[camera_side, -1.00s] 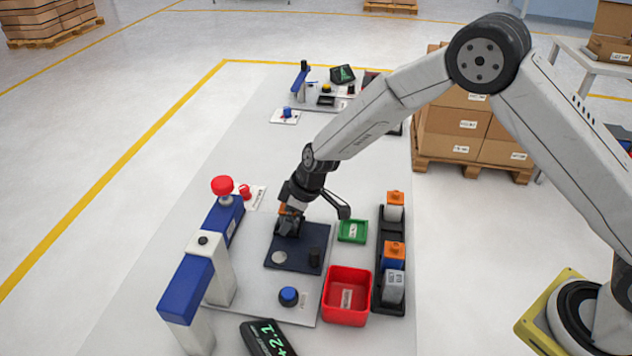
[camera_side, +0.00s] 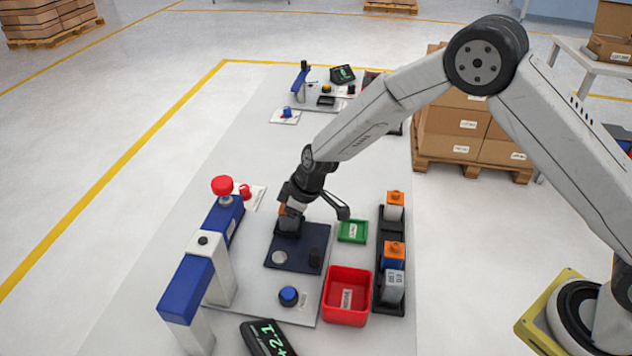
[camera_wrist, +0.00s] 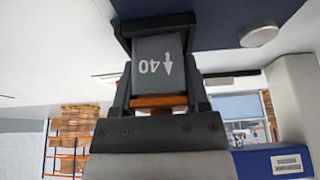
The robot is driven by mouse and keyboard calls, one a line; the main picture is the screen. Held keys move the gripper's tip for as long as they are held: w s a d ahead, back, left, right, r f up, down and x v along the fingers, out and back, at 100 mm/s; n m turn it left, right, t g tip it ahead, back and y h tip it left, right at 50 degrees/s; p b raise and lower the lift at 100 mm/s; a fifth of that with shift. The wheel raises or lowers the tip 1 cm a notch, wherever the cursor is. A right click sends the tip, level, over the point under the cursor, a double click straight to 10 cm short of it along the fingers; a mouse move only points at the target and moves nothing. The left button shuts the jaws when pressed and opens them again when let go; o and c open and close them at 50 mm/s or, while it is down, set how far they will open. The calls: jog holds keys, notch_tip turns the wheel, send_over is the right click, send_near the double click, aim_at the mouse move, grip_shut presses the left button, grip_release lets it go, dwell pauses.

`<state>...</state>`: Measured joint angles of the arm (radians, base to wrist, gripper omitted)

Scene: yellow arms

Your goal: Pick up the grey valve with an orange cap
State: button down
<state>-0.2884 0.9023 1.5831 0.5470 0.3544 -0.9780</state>
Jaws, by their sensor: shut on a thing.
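My gripper (camera_side: 288,226) points down at the upper left part of the dark blue pad (camera_side: 312,236). In the wrist view its black fingers (camera_wrist: 158,28) are shut on the grey valve (camera_wrist: 157,62), which carries a white "40" and an arrow. The valve's orange cap (camera_wrist: 158,102) is between the fingers, close to the palm. In the side view the fingers mostly hide the valve, with a bit of orange (camera_side: 282,209) showing. I cannot tell whether its base touches the pad.
A black rack (camera_side: 391,309) on the right holds several blocks, some with orange caps. A red bin (camera_side: 346,318) and a green tray (camera_side: 352,239) stand between pad and rack. A blue and white frame (camera_side: 186,285) rises to the left, with a red button (camera_side: 222,185) behind.

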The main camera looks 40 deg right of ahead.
jog(key=shift+r, duration=0.1)
jog(key=shift+r, duration=0.7)
jog(key=s+d+r, duration=0.4)
jog(key=s+r, duration=0.7)
jog(key=s, duration=0.2)
jog(key=shift+s+r, duration=0.2)
dwell(0.4)
jog(key=s+a+f+n+g+y, duration=0.1)
jog(key=s+a+f+n+g, duration=0.1)
jog(key=s+a+n, duration=0.3)
jog(key=shift+s+f+n+g, duration=0.4)
jog(key=shift+s+n+g, duration=0.2)
jog(key=shift+s+n, duration=1.25)
